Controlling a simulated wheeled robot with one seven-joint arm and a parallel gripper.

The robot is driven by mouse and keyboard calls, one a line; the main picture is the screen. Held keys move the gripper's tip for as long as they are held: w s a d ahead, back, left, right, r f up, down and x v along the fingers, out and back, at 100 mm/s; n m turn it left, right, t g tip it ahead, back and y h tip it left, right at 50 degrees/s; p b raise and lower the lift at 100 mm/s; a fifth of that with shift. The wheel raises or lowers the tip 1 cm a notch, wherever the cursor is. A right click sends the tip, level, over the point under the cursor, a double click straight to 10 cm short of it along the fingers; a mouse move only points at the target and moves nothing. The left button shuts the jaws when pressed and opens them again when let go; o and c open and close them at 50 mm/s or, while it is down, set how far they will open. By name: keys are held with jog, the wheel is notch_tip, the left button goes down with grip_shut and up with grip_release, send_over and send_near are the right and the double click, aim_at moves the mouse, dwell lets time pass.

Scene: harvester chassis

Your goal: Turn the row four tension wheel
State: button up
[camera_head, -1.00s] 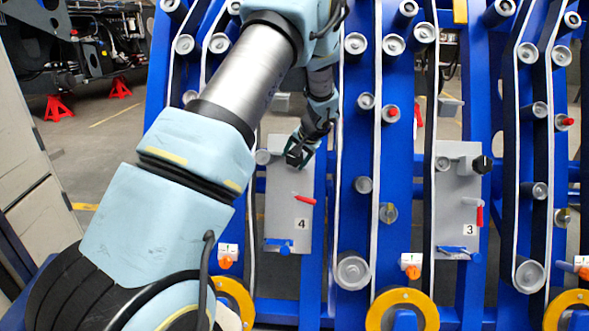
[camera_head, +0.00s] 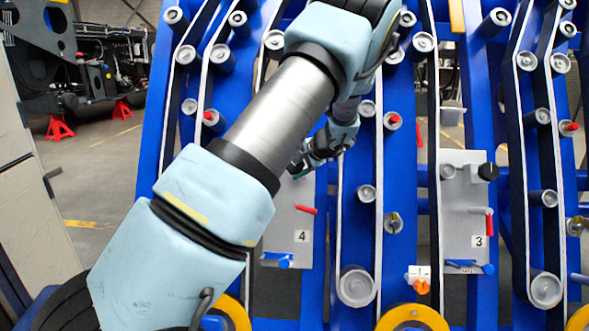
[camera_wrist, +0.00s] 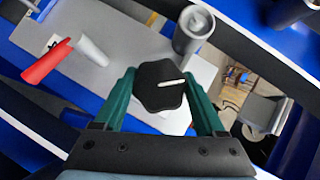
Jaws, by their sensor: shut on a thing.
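The row four panel (camera_head: 285,230) is a grey plate marked "4" on the blue frame. Its tension wheel (camera_wrist: 158,84) is a black lobed knob with a white line on its face. The line lies nearly level in the wrist view. My gripper (camera_wrist: 165,88) is shut on the wheel, with one green finger on either side. In the head view my gripper (camera_head: 300,168) is at the panel's upper part, and there the wheel is hidden behind it.
A red handle (camera_head: 306,209) and a blue lever (camera_head: 277,259) stick out lower on the panel. Grey rollers (camera_head: 357,286) and belts run close on the right. The row three panel (camera_head: 465,215) with its own black knob (camera_head: 488,171) stands further right.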

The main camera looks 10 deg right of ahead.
jog(key=o, duration=1.3)
jog(key=v, duration=1)
jog(key=shift+s+d+r, duration=0.2)
jog(key=shift+s, duration=0.1)
jog(key=shift+a, duration=0.1)
